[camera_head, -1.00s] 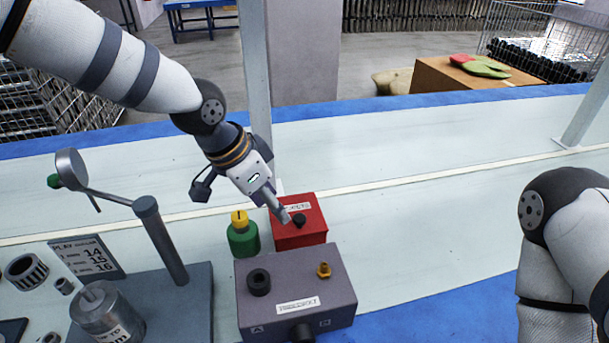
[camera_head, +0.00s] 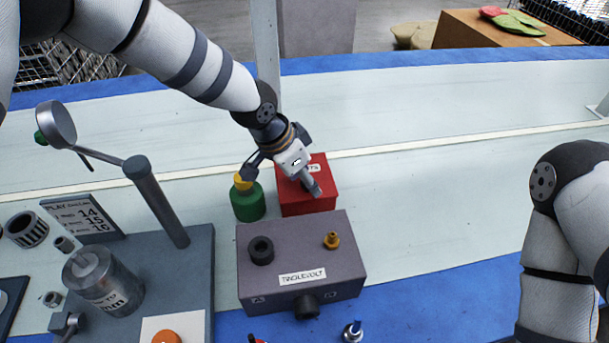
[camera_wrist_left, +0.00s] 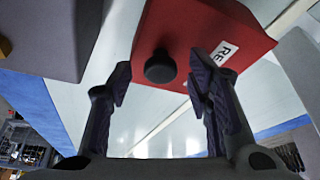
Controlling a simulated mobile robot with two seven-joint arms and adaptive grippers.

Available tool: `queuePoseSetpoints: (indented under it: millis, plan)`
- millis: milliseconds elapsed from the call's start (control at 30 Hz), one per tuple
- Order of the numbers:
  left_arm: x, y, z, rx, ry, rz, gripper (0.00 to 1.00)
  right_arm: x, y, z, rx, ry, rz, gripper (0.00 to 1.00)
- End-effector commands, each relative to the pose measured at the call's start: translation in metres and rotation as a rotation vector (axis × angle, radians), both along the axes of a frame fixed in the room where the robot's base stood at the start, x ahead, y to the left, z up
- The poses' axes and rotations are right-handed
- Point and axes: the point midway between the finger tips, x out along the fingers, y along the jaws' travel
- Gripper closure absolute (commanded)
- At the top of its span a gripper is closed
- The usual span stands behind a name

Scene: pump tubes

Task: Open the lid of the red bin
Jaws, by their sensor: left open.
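The red bin (camera_head: 305,206) stands on the pale bench behind a grey box. Its lid looks shut, with a white label and a black knob (camera_wrist_left: 160,67). My left gripper (camera_head: 313,190) is over the bin, covering the knob in the head view. In the left wrist view the left gripper (camera_wrist_left: 158,82) is open, and the knob appears in the gap between its fingers, with the red lid (camera_wrist_left: 185,30) close ahead. I cannot tell whether the fingers touch the knob. My right arm shows at the right, but its gripper is out of frame.
The grey box (camera_head: 290,262) with a black ring and a brass fitting stands in front of the bin. A green bottle (camera_head: 248,205) with a yellow cap is just left. A stand (camera_head: 160,205) with a post is further left. The bench to the right is clear.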

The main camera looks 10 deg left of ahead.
Motion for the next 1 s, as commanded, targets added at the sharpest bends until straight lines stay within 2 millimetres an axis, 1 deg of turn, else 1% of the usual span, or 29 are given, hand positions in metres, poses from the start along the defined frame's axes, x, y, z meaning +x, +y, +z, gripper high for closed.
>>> queuePoseSetpoints:
  millis: [100,133,167,200,267,300,333,533,667,833,1000]
  plan:
    - [0.0,0.0,0.001,0.0,-0.002,-0.001,0.54,0.0,0.0,0.0,0.0,-0.002,0.0,0.6]
    - [0.0,0.0,0.001,0.0,-0.002,-0.001,0.56,0.001,0.0,0.0,0.0,-0.002,0.0,0.6]
    - [0.0,0.0,0.001,0.0,-0.002,-0.001,0.63,0.001,0.0,0.0,0.0,-0.002,0.0,0.6]
    - [0.0,0.0,0.001,0.0,-0.002,-0.001,0.72,0.001,0.0,0.0,0.0,-0.002,0.0,0.6]
    - [0.0,0.0,0.001,0.001,-0.001,-0.001,0.86,0.001,0.0,0.0,0.0,-0.002,0.0,0.6]
    - [0.0,0.0,0.001,0.001,-0.001,-0.001,0.95,0.001,0.0,0.0,0.0,-0.002,0.0,0.6]
    - [0.0,0.0,0.001,0.001,-0.001,-0.001,1.0,0.001,0.0,0.0,0.0,-0.002,0.0,0.6]
    - [0.0,0.0,0.001,-0.001,0.002,0.0,1.0,0.0,0.0,0.0,0.0,0.0,0.0,0.6]
    - [0.001,0.0,0.001,-0.009,0.023,0.0,1.0,-0.004,0.0,-0.004,0.0,0.014,0.001,0.6]
    - [0.006,0.002,0.005,-0.034,0.099,0.003,1.0,-0.017,0.0,-0.018,0.0,0.056,0.002,0.6]
    - [0.014,0.005,0.016,-0.075,0.222,0.004,1.0,-0.033,0.0,-0.037,-0.001,0.11,0.004,0.6]
